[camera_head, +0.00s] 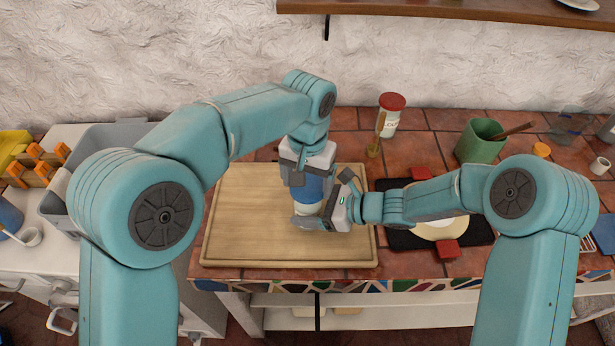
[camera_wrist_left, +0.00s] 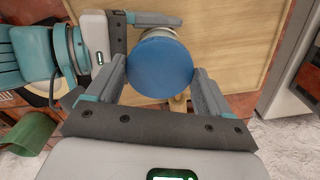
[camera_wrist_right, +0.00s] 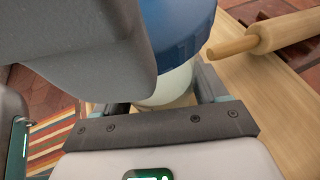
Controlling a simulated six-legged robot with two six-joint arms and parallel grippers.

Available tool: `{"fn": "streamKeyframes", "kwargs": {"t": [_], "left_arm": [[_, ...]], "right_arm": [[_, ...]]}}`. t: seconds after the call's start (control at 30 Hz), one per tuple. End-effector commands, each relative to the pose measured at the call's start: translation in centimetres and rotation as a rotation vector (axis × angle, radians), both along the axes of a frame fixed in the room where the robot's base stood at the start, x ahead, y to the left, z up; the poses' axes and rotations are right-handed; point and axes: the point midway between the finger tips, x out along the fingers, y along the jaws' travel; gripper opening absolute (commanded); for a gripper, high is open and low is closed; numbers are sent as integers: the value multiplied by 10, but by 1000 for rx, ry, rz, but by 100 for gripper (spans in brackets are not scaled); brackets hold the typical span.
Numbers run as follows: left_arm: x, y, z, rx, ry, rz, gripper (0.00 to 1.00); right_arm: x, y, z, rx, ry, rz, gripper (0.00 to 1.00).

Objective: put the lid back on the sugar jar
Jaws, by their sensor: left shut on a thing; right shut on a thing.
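The sugar jar, a pale jar (camera_wrist_right: 172,86), stands upright on the wooden cutting board (camera_head: 240,225); it shows partly in the head view (camera_head: 304,209). The round blue lid (camera_wrist_left: 160,67) is over the jar's mouth, level and seemingly touching it; I cannot tell whether it is fully seated. It also shows in the right wrist view (camera_wrist_right: 183,28). My left gripper (camera_wrist_left: 162,85) is shut on the lid from above, one finger on each side. My right gripper (camera_head: 318,214) is shut on the jar's body below the lid; the left gripper hides part of this.
A red-lidded jar (camera_head: 389,117) and a green cup (camera_head: 478,142) stand behind the board. A dark mat (camera_head: 398,238) with a pale plate lies to the right. A wooden rolling-pin-like piece (camera_wrist_right: 275,34) is near the jar. The board's left part is clear.

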Motion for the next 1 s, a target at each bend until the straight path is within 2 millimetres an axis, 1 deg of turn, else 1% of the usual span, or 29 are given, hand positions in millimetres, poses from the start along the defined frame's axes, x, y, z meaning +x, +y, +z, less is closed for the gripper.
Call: {"fn": "streamKeyframes", "kwargs": {"t": [0.03,0.23,0.27,0.37,0.43,0.47,0.57,0.6,0.87,1.0], "left_arm": [[0,0,-2,0,1,0,53],[0,0,-6,0,1,0,53],[0,0,-6,0,0,0,53],[0,0,-6,0,0,-38,53],[0,0,-6,0,0,-131,53],[0,0,-6,0,0,-190,53],[1,1,-6,0,-1,-446,53],[1,1,-6,0,-1,-558,53],[2,1,-6,0,-2,-1279,53],[2,0,-6,1,-2,-1668,53]], "right_arm": [[-2,0,-4,-6,7,3,18],[-2,0,-4,-6,7,2,18],[-2,0,-4,-6,7,2,0],[-2,0,-4,-6,7,2,0],[-2,0,-4,-7,8,2,0],[-2,0,-4,-7,8,2,0],[-2,0,-4,-7,8,2,0],[-2,0,-4,-7,8,2,0],[-2,0,-5,-8,8,2,0],[-2,0,-5,-8,9,2,0]]}}
